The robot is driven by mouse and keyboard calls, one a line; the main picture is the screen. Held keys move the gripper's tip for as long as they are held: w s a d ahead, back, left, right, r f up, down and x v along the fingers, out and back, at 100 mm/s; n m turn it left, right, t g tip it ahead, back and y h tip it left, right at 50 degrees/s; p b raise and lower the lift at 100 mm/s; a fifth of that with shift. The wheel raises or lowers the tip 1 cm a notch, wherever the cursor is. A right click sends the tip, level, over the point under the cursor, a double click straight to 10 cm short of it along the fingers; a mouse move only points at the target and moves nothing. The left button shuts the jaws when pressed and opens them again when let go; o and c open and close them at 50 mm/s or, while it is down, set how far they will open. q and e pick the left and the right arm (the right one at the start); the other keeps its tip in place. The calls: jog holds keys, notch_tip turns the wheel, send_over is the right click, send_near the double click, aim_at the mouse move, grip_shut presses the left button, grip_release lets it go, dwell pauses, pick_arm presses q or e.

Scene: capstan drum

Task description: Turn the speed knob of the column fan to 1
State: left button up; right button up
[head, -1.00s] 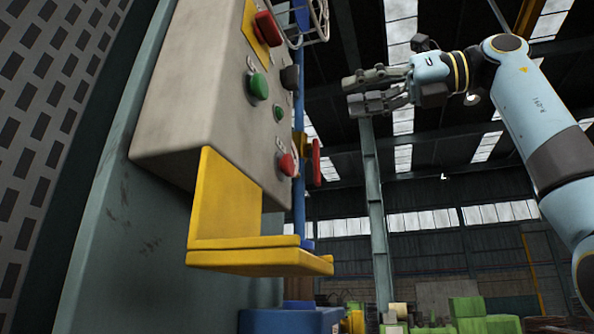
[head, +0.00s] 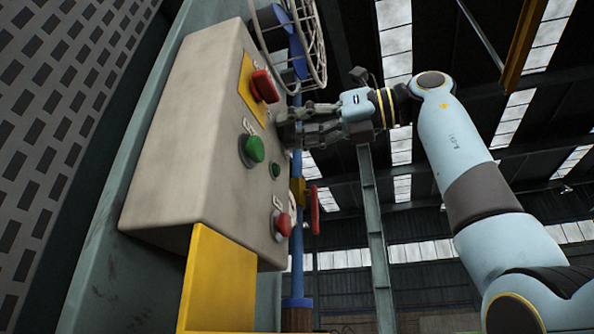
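The fan's round wire cage (head: 312,45) and blue hub (head: 272,17) show at the top, with its blue column (head: 296,262) running down behind the grey control box (head: 185,135). I cannot pick out the speed knob or its marks for sure. A dark knob on the box's face is largely hidden by my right gripper. My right gripper (head: 292,122) comes in from the right, its two fingers apart, tips at the box's right edge in the picture. Contact cannot be told. My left gripper is out of view.
The box face carries a red mushroom button (head: 265,86) on a yellow plate, a green button (head: 253,150) and a lower red button (head: 283,224). A red handle (head: 315,210) sits beside the column. A yellow bracket (head: 220,285) hangs below the box.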

grip_shut()
jog(key=shift+m, duration=0.3)
jog(key=m+b, duration=0.2)
jog(key=m, duration=0.6)
jog(key=shift+w+d, duration=0.1)
dwell(0.4)
dwell(0.3)
